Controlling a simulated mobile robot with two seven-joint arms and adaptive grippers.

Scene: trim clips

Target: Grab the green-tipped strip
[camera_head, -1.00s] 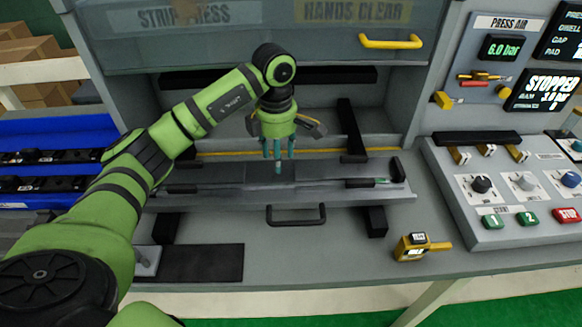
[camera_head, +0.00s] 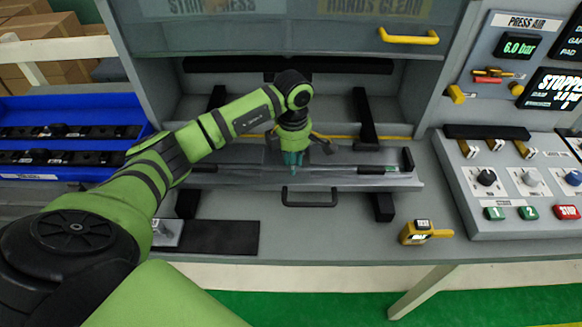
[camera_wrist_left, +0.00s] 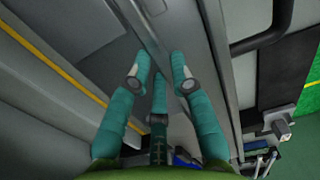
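The grey strip (camera_head: 345,172) lies lengthwise along the shelf at the front of the press. A small green mark shows near its right end (camera_head: 391,169), beside a black block. My left gripper (camera_head: 293,168) points down over the middle of the strip, close to it. In the left wrist view its teal fingers (camera_wrist_left: 160,78) stand apart, with the long thin edge of the strip (camera_wrist_left: 150,38) running diagonally past the tips. I see no clear grip on it; contact is hard to tell. My right gripper is in neither view.
A black handle (camera_head: 308,198) sits on the shelf front below the strip. A yellow handheld device (camera_head: 418,232) lies on the bench. The control panel (camera_head: 515,180) stands right, a blue bin (camera_head: 70,110) left. The press window with a yellow handle (camera_head: 408,37) hangs above.

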